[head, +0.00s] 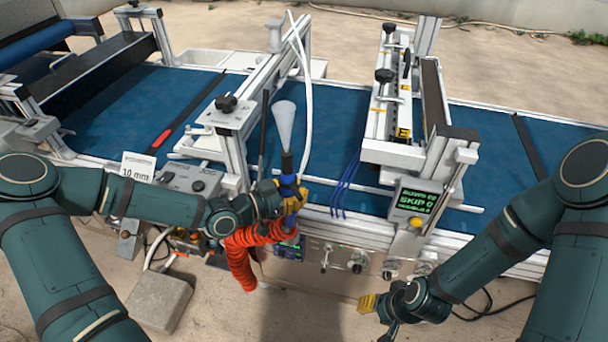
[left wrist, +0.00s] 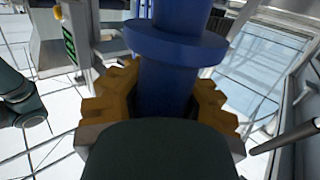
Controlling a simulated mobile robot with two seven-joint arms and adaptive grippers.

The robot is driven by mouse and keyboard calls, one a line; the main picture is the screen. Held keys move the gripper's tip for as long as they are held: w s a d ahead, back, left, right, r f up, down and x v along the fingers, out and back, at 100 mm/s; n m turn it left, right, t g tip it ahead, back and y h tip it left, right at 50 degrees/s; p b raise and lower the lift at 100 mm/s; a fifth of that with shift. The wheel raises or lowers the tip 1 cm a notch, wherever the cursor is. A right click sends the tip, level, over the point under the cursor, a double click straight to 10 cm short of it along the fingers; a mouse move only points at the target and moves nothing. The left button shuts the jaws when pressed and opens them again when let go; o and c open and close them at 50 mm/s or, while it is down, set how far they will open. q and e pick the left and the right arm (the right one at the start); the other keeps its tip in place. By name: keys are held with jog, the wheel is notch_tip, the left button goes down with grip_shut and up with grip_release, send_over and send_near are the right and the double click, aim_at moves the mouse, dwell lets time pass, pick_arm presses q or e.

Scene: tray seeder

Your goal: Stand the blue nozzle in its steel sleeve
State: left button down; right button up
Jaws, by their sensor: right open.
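My left gripper (head: 292,196) is shut on the blue nozzle (head: 289,182) near the front edge of the machine. The nozzle is upright, with a dark upper end and a pale, translucent cone above it. In the left wrist view, the yellow fingers of my left gripper (left wrist: 165,100) lie on both sides of the blue nozzle body (left wrist: 168,75), below its wide collar. An orange coiled hose (head: 240,262) hangs below the gripper. I cannot make out the steel sleeve with certainty. My right gripper (head: 378,314) is open and empty, low in front of the machine.
The blue belt (head: 335,125) runs across under metal gantries. A control box with a green display (head: 414,203) stands at the front right. A "10 mm" sign (head: 138,167) stands at the left. Thin blue tubes (head: 345,185) hang close right of the nozzle. A concrete block (head: 160,297) sits below.

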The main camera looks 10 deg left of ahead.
pick_arm(q)
jog(key=shift+s+f+b, duration=0.25)
jog(key=shift+f+b, duration=0.5)
jog(key=shift+f, duration=0.1)
notch_tip(320, 180, down, 3)
jog(key=shift+f+b, duration=0.2)
jog(key=shift+b, duration=1.05)
jog(key=shift+f+b, duration=0.4)
jog(key=shift+f, duration=2)
jog(key=c, duration=1.7)
grip_release()
jog(key=o, duration=0.7)
jog(key=shift+f, duration=0.1)
